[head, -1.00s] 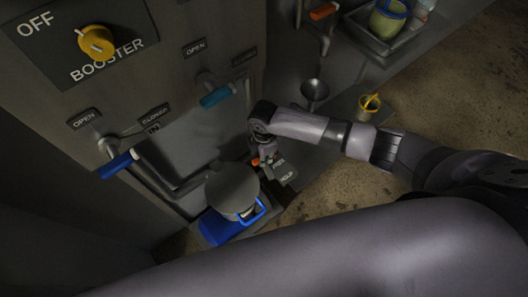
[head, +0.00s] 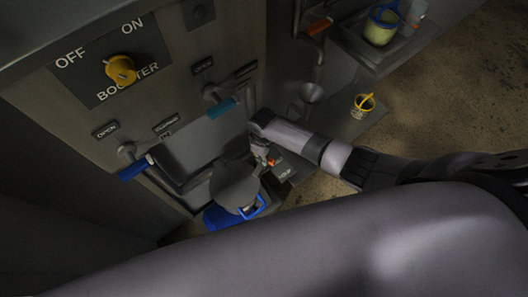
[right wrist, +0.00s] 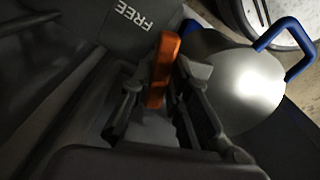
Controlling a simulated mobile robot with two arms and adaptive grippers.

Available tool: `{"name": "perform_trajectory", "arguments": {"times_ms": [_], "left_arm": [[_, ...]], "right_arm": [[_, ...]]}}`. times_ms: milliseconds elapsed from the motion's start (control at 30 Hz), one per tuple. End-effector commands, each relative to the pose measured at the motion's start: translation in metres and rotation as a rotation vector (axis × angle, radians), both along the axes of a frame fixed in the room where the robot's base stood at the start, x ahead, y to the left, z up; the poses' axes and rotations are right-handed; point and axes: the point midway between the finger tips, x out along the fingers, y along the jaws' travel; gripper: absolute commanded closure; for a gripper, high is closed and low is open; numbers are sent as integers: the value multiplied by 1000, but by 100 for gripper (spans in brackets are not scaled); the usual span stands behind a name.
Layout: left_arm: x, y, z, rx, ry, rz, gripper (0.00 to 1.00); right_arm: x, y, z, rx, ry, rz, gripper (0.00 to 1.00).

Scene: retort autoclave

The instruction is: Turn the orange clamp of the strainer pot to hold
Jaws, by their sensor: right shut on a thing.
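The orange clamp (right wrist: 163,68) stands between the fingers of my right gripper (right wrist: 160,105) in the right wrist view, and the gripper is shut on it. A small orange part of the clamp (head: 271,162) also shows below the right wrist in the head view, where my right gripper (head: 263,156) is mostly hidden. A plate marked FREE (right wrist: 133,14) lies beside the clamp. A second label (head: 286,172), apparently HOLD, shows right of it in the head view. My left gripper is out of view.
A rounded metal pot (head: 234,186) with blue handles stands close beside the right gripper. The panel behind has a yellow booster knob (head: 121,69), a blue lever (head: 135,168) and a teal lever (head: 221,108). A small yellow cup (head: 364,104) stands at the right.

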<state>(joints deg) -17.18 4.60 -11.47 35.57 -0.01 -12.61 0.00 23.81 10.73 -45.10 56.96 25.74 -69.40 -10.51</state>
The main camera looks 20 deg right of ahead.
Motion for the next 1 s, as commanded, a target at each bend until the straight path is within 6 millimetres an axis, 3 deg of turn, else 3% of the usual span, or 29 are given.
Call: {"name": "perform_trajectory", "arguments": {"times_ms": [433, 1000], "left_arm": [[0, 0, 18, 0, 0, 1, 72], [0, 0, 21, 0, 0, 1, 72]], "right_arm": [[0, 1, 1, 1, 1, -307, 100], [1, 0, 0, 1, -1, -395, 100]]}}
